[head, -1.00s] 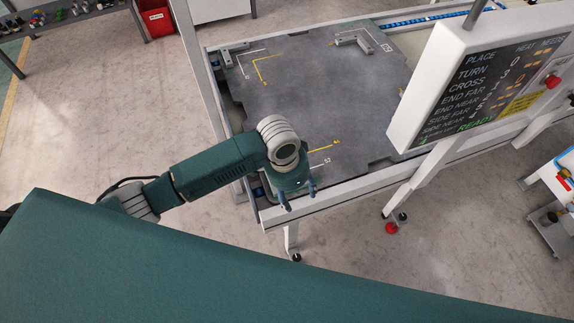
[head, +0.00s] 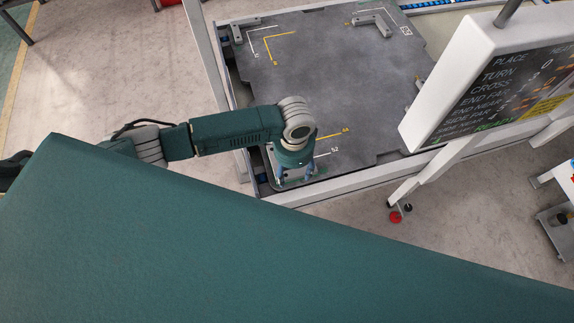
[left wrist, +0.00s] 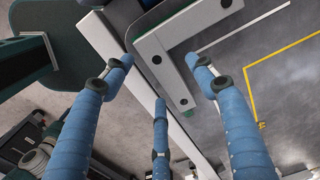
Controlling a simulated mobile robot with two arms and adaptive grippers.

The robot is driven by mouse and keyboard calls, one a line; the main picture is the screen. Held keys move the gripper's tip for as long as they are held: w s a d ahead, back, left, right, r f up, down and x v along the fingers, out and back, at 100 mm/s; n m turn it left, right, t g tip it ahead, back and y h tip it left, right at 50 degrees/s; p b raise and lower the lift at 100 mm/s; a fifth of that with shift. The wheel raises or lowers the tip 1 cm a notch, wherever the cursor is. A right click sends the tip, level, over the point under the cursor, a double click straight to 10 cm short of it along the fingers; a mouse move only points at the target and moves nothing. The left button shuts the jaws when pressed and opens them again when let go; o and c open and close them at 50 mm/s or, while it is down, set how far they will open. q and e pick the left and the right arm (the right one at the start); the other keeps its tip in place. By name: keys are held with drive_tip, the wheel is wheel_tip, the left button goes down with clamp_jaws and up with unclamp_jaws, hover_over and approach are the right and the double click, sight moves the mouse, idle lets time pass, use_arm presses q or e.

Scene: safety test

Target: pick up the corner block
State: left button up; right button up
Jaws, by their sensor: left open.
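The corner block (left wrist: 173,78) is a pale grey L-shaped piece with dark round holes. In the left wrist view it lies near a corner of the dark plate (left wrist: 290,95), below and between my spread blue fingers. My left gripper (head: 294,172) is open over the plate's near-left corner in the head view, and its fingertips also show around the block in the left wrist view (left wrist: 165,75). I cannot tell whether any finger touches the block. In the head view the gripper mostly hides this block. My right gripper is not in view.
Similar grey pieces sit at the plate's far-left corner (head: 248,24) and far-right part (head: 374,20). White and yellow lines mark the plate. A white frame rail (head: 355,183) runs along the near edge. A display panel (head: 500,80) stands at the right. The plate's middle is clear.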

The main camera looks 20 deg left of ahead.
use_arm(q)
drive_tip(key=shift+f, duration=1)
drive_tip(key=shift+c, duration=0.3)
drive_tip(key=c, duration=1.3)
drive_tip(key=shift+r, duration=0.1)
clamp_jaws()
